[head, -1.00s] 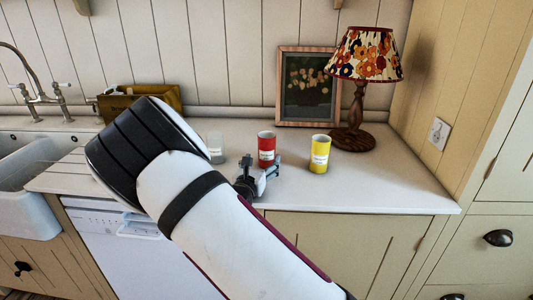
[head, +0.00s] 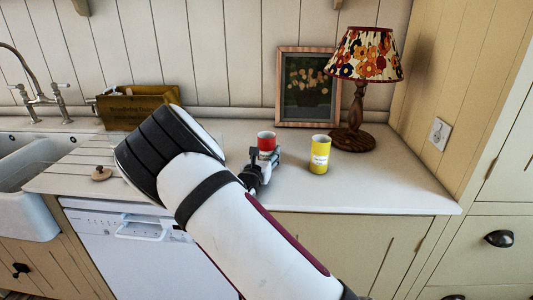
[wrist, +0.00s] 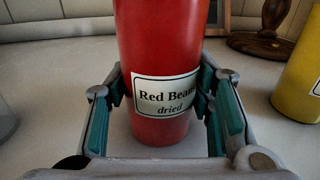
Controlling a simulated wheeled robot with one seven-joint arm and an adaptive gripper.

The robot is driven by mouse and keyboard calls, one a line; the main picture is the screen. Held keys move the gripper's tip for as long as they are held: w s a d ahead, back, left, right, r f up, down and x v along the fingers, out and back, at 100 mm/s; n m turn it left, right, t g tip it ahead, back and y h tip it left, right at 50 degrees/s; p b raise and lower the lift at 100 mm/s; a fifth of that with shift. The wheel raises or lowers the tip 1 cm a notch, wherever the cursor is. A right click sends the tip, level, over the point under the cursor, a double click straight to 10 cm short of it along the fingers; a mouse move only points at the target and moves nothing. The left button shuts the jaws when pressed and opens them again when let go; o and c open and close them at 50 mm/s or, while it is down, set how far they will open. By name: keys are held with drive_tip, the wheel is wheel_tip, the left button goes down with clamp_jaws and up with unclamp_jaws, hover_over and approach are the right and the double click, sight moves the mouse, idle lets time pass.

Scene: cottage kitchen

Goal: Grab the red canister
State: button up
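The red canister (head: 266,142) stands upright on the countertop, its lower part hidden by my gripper in the head view. In the wrist view the red canister (wrist: 162,60) has a white label reading "Red Beans dried". My gripper (head: 264,165) is low at the counter, around the canister's near side. In the wrist view my gripper's (wrist: 160,100) green-padded fingers are spread on either side of the canister. Small gaps seem to show between the pads and the canister.
A yellow canister (head: 320,154) stands just right of the red one. A lamp (head: 354,115) and a framed picture (head: 308,87) stand behind. A wooden box (head: 140,107) is at the back left, near the sink (head: 22,180). The counter's right side is clear.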

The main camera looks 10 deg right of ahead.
drive_tip(key=shift+c, duration=0.7)
